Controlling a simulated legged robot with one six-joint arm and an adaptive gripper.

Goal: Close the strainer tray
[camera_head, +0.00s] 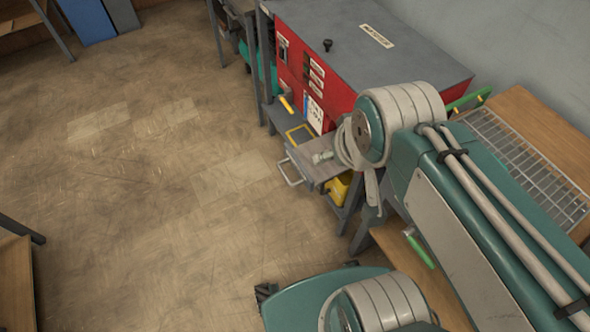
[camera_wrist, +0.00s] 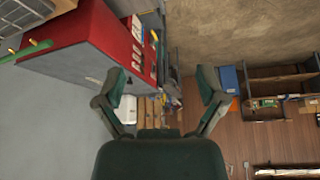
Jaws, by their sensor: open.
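A red machine with a grey top (camera_head: 375,50) stands at the upper right in the head view, and its red side shows at the upper left in the wrist view (camera_wrist: 92,38). A grey tray with a metal loop handle (camera_head: 290,172) juts out below its red front; this looks like the strainer tray, pulled out. My arm covers part of this area. My gripper (camera_wrist: 164,88) is open and empty in the wrist view, its two fingers spread wide. It touches nothing I can see. I cannot make out its fingers clearly in the head view.
A wooden table with a wire rack (camera_head: 530,165) lies right of my arm. A yellow object (camera_head: 338,188) sits below the tray. Blue panels (camera_head: 85,20) stand at the far left. The floor (camera_head: 150,190) left of the machine is clear. Shelves (camera_wrist: 275,95) show in the wrist view.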

